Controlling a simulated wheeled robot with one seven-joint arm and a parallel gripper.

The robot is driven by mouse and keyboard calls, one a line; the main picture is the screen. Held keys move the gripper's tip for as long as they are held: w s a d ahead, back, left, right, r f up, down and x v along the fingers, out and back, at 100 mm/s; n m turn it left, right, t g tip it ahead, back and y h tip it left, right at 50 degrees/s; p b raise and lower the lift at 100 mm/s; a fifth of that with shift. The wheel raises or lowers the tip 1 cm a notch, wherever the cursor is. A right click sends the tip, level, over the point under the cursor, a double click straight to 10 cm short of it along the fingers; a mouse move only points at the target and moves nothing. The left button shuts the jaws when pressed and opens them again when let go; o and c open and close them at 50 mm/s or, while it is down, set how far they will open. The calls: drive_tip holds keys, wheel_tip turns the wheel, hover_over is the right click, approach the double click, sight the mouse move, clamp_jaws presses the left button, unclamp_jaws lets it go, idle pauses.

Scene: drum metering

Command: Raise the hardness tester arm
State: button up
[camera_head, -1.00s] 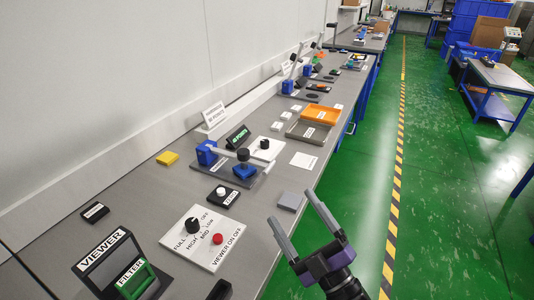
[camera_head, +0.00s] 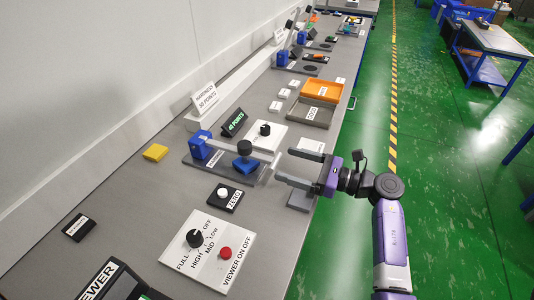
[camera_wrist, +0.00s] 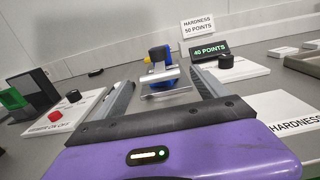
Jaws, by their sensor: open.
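The hardness tester stands on the bench, with a blue post (camera_head: 199,146) at its left on a dark base plate. Its silver arm (camera_head: 224,145) lies low, running from the post toward a black knob (camera_head: 245,147) above a blue block (camera_head: 244,164). My gripper (camera_head: 284,166) is open and empty, just right of the knob, its fingers pointing left at the tester. In the wrist view the black knob (camera_wrist: 159,53) and silver bar (camera_wrist: 158,75) show ahead, between the two fingers and beyond their tips. Nothing is touching the fingers.
A display (camera_head: 234,122) reads 40 POINTS; a sign (camera_head: 205,98) behind reads HARDNESS 50 POINTS. A ZERO button box (camera_head: 224,197) and a white knob panel (camera_head: 208,251) stand nearer. A white dial panel (camera_head: 254,141) and an orange tray (camera_head: 321,91) stand farther along.

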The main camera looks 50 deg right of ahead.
sight(274, 160)
drive_tip(key=shift+p+x, duration=0.65)
drive_tip(key=shift+x, duration=3.25)
clamp_jaws()
drive_tip(key=shift+r, duration=0.1)
